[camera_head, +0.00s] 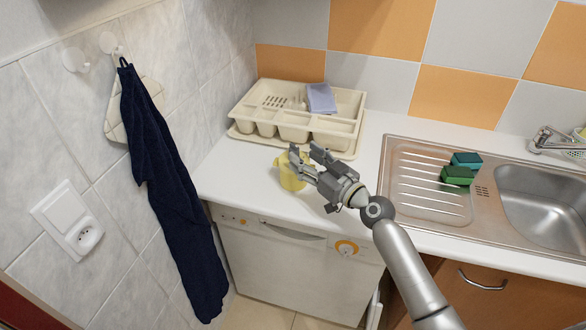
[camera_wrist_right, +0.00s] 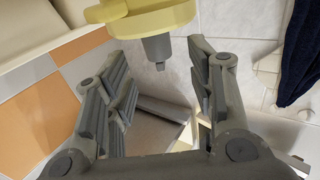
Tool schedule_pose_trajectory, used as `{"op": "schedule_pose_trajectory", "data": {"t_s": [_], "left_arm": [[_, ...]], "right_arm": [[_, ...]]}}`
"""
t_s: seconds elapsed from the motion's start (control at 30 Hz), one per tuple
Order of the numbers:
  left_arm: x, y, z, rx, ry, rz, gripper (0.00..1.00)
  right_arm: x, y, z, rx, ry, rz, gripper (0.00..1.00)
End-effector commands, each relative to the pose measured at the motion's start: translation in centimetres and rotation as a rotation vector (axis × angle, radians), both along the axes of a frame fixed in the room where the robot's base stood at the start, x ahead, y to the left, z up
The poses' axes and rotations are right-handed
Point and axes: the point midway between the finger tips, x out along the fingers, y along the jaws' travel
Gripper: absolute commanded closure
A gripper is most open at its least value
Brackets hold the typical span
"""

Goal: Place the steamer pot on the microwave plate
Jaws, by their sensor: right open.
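A yellow pot (camera_head: 288,178), which looks like the steamer pot, sits on the white counter near its front edge, below the dish rack. In the right wrist view the yellow pot (camera_wrist_right: 150,18) is at the top, with a grey handle (camera_wrist_right: 157,48) sticking out from it. My right gripper (camera_head: 307,157) is at the pot's right side and partly hides it. It is open, and in the wrist view (camera_wrist_right: 160,75) the handle lies between the two spread fingers with gaps on both sides. My left gripper and the microwave plate are not in view.
A cream dish rack (camera_head: 345,125) with a purple cloth (camera_head: 321,98) stands behind the pot. The steel sink (camera_head: 545,205), with green sponges (camera_head: 458,174) on its drainboard, is at the right. A dark blue towel (camera_head: 165,190) hangs at the left. A dishwasher (camera_head: 285,262) is below the counter.

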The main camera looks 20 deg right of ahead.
Motion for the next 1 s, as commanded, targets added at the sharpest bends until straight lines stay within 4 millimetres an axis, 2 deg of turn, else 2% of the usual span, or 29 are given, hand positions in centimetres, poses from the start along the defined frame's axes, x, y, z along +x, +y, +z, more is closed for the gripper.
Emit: {"op": "schedule_pose_trajectory", "data": {"t_s": [0.17,0.33,0.5,0.8,0.87,1.0], "left_arm": [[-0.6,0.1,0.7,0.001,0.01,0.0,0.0],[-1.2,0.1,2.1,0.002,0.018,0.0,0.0],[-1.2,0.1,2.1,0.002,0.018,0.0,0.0],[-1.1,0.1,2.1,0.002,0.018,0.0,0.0],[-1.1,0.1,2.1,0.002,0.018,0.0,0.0],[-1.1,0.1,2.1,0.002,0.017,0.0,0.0]], "right_arm": [[1.1,0.5,0.5,0.004,0.001,0.001,0.5],[3.3,1.3,1.2,0.005,0.001,0.001,0.5],[4.8,1.8,0.7,0.002,0.002,0.0,0.5],[5.1,2.0,0.6,0.001,0.001,0.0,0.5],[5.1,2.0,0.6,0.001,0.001,0.0,0.55],[5.1,2.0,0.6,0.001,0.001,0.0,0.73]]}}
